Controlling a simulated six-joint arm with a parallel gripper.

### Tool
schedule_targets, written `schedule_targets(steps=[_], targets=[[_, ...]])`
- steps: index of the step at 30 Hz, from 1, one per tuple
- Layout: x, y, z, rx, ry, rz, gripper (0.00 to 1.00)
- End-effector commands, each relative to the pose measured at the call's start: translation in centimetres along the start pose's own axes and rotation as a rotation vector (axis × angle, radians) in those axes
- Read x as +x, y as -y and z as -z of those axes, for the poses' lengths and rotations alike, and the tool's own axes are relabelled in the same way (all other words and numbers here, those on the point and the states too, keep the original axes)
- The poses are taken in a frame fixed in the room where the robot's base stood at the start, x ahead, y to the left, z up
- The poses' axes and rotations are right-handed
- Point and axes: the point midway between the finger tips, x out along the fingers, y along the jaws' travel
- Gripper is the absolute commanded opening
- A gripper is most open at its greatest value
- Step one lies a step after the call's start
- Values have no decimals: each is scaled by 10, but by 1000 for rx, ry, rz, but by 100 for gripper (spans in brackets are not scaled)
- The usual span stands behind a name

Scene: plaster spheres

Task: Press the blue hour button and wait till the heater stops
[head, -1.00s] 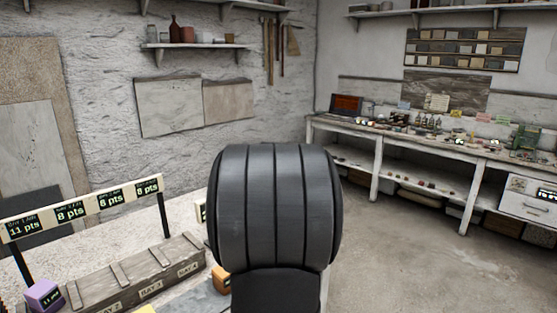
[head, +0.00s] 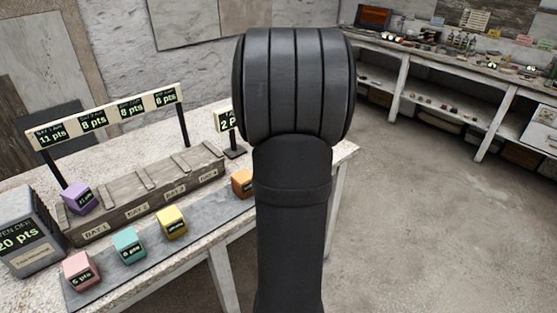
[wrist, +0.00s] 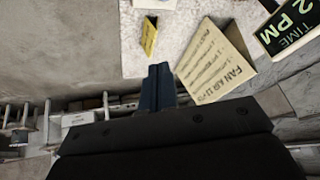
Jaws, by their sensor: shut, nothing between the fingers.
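My gripper (wrist: 158,70) is in the wrist view, its dark fingers shut together with nothing between them. Past the fingertips are a pale tabletop (wrist: 186,12) and a standing cream card (wrist: 215,62) headed "FAN AIR". A dark time sign (wrist: 291,28) at the top right reads "TIME 2 PM". It also shows in the head view (head: 224,121), partly covered by my arm. My gripper is hidden behind my arm in the head view. I cannot pick out a blue hour button in either view, or anything I can surely call the heater.
A grey box (head: 29,262) reading "20 pts" stands at the table's left end. Coloured cubes, including a teal one (head: 128,246), sit before a wooden bay rack (head: 120,200). A points board (head: 110,116) stands behind. The floor at right (head: 430,220) is clear.

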Motion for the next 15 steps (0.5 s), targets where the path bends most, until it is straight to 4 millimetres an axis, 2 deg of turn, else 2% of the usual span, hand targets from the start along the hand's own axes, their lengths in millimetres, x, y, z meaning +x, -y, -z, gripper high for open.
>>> schedule_targets(steps=[1,3,9,15], targets=[[14,3,-1,-126,-34,-11,0],[30,6,1,-311,-89,-26,0],[64,24,0,-774,-212,-51,0],[79,39,-5,-1027,-277,-57,0]])
